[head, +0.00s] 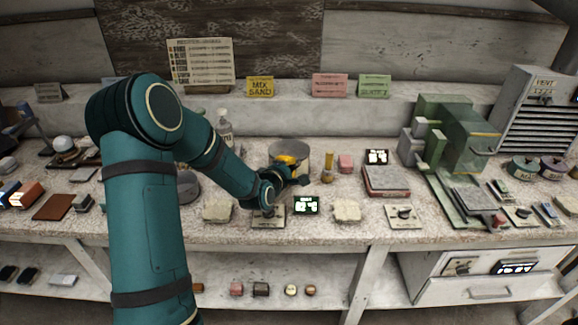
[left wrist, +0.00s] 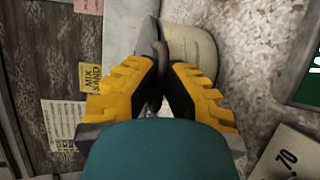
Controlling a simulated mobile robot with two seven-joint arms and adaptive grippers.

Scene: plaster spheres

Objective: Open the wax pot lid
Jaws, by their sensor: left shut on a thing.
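The wax pot (head: 303,162) stands on the speckled bench in the head view, partly behind my left gripper (head: 297,166). Its round grey lid (head: 288,146) shows above the yellow fingers. In the left wrist view, the pale pot wall (left wrist: 192,48) and the grey lid (left wrist: 125,28) lie beyond the fingertips. There my left gripper (left wrist: 162,68) is shut on a dark, curved lid handle (left wrist: 160,48). I cannot tell for sure how far the lid is tilted. My right gripper is in neither view.
A bottle (head: 224,128) stands behind my left arm.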

